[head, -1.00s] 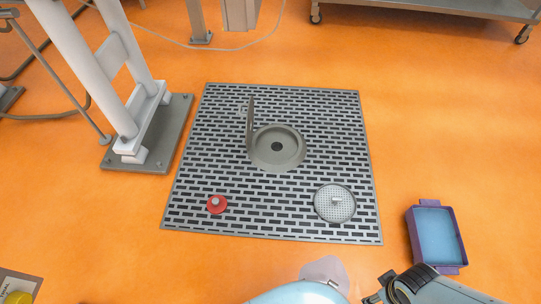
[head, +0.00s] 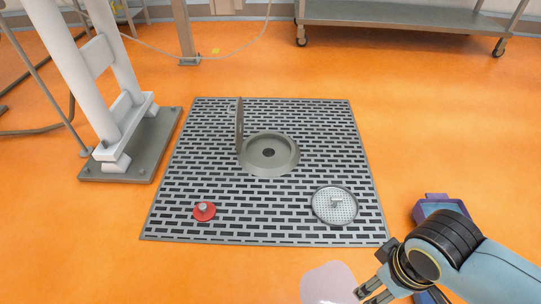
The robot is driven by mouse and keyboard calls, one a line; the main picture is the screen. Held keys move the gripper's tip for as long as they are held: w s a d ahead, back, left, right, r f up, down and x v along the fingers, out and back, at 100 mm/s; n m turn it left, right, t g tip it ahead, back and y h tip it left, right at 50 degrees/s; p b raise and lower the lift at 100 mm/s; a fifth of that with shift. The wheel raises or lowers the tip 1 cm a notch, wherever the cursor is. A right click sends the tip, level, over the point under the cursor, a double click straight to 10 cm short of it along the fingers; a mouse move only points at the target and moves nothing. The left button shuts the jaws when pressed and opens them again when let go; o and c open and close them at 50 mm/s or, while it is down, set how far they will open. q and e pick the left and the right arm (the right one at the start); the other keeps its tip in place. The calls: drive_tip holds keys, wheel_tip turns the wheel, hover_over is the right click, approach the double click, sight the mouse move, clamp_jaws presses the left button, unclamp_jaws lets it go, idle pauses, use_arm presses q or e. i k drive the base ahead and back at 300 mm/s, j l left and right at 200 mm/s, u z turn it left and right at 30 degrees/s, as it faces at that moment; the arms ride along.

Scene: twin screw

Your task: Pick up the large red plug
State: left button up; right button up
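The large red plug (head: 204,211), a red disc with a grey knob on top, sits on the front left part of the slotted grey floor grate (head: 290,222). My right gripper (head: 368,296) is at the bottom edge, right of and nearer than the plug, and well apart from it. Its two fingers show a gap between them and nothing in it; they look open. My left gripper is out of view.
A round drain with a raised lid (head: 240,128) is mid-grate. A round perforated strainer (head: 334,206) lies at the front right. A purple tray (head: 440,198) is partly behind my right arm. A white post stand (head: 130,150) is left.

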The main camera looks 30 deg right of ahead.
sight(204, 212)
drive_tip(key=i+l+u, duration=0.35)
drive_tip(key=i, duration=0.15)
drive_tip(key=i+l+u, duration=0.4)
